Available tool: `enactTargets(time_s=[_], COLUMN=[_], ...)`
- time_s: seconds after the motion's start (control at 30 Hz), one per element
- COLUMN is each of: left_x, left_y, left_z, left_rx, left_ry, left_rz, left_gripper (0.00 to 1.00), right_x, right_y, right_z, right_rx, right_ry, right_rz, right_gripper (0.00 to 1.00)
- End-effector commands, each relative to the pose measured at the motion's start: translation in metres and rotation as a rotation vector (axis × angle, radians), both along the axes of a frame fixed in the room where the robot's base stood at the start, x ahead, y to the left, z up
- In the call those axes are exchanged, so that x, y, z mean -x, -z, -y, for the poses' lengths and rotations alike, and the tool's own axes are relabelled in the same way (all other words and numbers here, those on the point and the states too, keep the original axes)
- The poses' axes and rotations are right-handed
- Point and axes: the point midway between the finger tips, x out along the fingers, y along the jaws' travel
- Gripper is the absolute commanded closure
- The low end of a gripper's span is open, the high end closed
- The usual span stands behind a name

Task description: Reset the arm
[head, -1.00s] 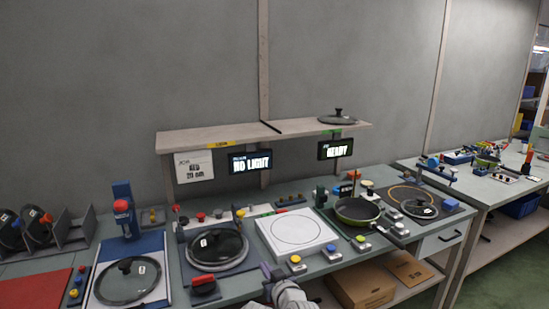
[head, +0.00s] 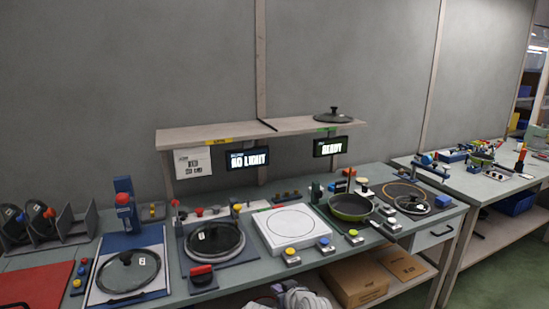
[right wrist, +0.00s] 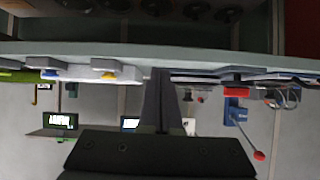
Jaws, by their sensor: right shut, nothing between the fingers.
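My right gripper shows in the right wrist view (right wrist: 160,95) with its dark fingers together and nothing between them. In the head view only a grey part of my right arm shows at the bottom edge, in front of and below the bench (head: 235,283). It appears clear of the pans and lids. The right wrist view looks upside down at the bench's front edge. My left gripper is in neither view.
On the bench are a glass lid (head: 127,271) on the left, a lid on a round station (head: 214,238), a white plate (head: 298,229) and a green pan (head: 351,206). Buttons line the front edge. A cardboard box (head: 355,281) sits on the lower shelf.

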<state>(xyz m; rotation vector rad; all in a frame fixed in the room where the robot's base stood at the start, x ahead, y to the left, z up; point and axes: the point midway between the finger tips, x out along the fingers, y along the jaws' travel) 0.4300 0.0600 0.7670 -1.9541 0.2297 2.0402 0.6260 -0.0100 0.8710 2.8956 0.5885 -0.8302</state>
Motion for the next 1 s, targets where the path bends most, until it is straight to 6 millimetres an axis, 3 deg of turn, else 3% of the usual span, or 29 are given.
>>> enactTargets(time_s=[0.17,0.4,0.6,0.8,1.0], left_x=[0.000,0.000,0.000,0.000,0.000], left_y=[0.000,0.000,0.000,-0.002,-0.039], left_z=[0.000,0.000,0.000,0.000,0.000], left_rx=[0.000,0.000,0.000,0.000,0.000], left_ry=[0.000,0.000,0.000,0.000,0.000], left_rz=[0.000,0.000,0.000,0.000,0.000], left_gripper=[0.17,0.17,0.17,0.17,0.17], right_x=[0.018,0.062,0.102,0.139,0.150], right_y=[0.036,0.080,0.098,0.103,0.065], right_z=[0.032,0.090,0.131,0.163,0.126], right_rx=[0.052,0.129,0.181,0.222,0.292], right_ry=[0.037,0.146,0.250,0.355,0.271], right_rz=[-0.202,-0.533,-0.759,-0.945,-0.947], right_gripper=[1.00,1.00,1.00,1.00,1.00])
